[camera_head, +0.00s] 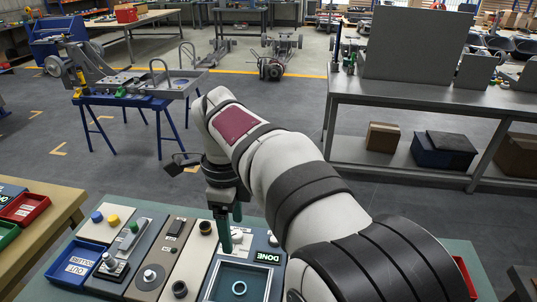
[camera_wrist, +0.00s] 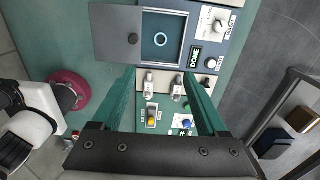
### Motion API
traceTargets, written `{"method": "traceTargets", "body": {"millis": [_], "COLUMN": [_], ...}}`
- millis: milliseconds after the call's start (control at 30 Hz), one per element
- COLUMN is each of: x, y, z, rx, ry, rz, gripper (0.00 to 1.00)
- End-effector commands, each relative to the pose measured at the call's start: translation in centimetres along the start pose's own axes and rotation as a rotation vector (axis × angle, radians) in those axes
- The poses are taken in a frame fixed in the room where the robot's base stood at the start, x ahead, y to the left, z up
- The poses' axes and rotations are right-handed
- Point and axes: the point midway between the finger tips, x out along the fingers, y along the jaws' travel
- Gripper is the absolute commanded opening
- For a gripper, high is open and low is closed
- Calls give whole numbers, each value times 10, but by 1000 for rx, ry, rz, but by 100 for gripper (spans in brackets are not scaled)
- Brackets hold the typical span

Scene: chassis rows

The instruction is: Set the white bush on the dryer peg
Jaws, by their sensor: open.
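My gripper (camera_head: 230,218) hangs over the workbench with its two green fingers pointing down. In the wrist view the fingers (camera_wrist: 160,76) are wide apart with nothing held between them. A small white round piece (camera_head: 150,275), possibly the white bush, sits on a brown panel left of my gripper. Another pale round piece (camera_head: 237,236) shows close beside the fingers; I cannot tell what it is. Two upright metal-looking pieces (camera_wrist: 149,82) stand beyond the fingertips in the wrist view. I cannot tell for sure which part is the dryer peg.
A panel with blue and yellow buttons (camera_head: 113,219) and a blue labelled bin (camera_head: 77,264) are at left. Dark rings (camera_head: 206,227) sit on a beige panel.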

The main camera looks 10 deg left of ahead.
Motion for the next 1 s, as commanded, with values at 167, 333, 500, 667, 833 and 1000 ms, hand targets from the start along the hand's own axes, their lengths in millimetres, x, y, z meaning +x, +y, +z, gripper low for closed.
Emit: {"method": "traceTargets", "body": {"millis": [167, 333, 500, 667, 833, 1000], "x": [-12, 20, 53, 54, 94, 137], "y": [52, 159, 211, 145, 42, 3], "z": [-101, -182, -196, -162, -72, -12], "rx": [-328, -802, -1037, -809, -328, -36], "ry": [-49, -123, -151, -198, -265, -296], "rz": [14, -24, -67, -66, -37, -9], "gripper": [76, 76, 72, 72, 72, 72]}}
